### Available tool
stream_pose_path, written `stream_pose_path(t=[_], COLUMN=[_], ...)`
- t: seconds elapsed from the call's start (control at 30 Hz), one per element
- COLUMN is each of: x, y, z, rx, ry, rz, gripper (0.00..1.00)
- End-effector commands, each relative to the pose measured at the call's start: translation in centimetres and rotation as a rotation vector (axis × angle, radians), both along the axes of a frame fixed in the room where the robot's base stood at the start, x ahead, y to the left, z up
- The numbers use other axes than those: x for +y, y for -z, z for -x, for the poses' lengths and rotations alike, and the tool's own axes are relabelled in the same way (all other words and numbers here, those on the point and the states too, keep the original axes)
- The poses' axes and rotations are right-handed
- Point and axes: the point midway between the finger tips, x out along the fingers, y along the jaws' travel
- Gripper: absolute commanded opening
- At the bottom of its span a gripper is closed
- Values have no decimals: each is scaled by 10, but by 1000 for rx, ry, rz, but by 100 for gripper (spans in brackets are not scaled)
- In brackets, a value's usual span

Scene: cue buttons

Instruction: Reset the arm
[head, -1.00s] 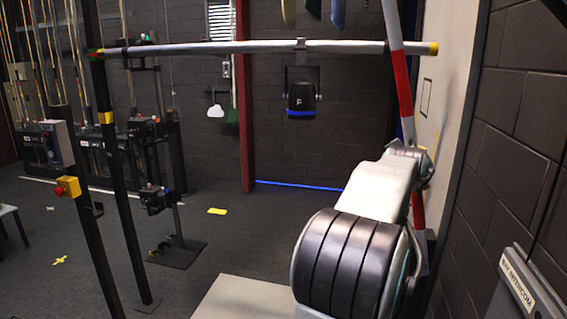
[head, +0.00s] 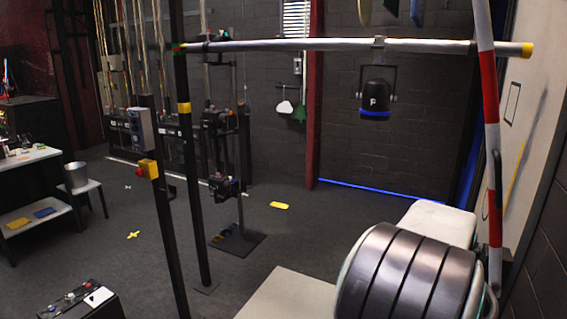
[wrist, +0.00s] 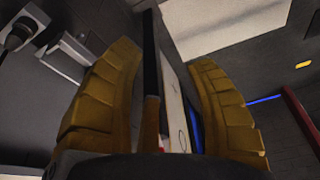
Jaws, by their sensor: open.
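My gripper (wrist: 163,68) shows in the wrist view as two ribbed yellow-brown fingers. They are spread apart, with nothing held between them. Past the gap are a dark post, a pale panel and a blue strip of light, all at a tilt. In the head view my arm is at the lower right, with a big dark ribbed joint in front and a pale link behind it. My gripper cannot be made out in that view. A red button on a yellow box (head: 149,168) is on a dark post at the left, apart from my arm.
A horizontal bar (head: 300,46) crosses above, with a black lamp (head: 376,92) hanging from it. A red-and-white pole (head: 489,120) stands close behind my arm. A white table (head: 30,160) and a stool (head: 85,187) are far left. The mid-left floor is mostly clear.

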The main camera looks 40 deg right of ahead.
Motion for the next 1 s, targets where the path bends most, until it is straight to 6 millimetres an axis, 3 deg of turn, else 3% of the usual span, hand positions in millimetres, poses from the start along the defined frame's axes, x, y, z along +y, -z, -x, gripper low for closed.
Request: stream_pose_path(t=[0.03,0.2,0.4,0.7,1.0], x=[34,134,216,297,348], y=[6,19,25,14,-5], z=[-15,-52,-74,-95,-108], rx=[9,49,74,37,-37], ry=[-56,-278,-555,-965,-1262], rz=[-49,-152,-152,-51,29], gripper=[50,50,50,50,50])
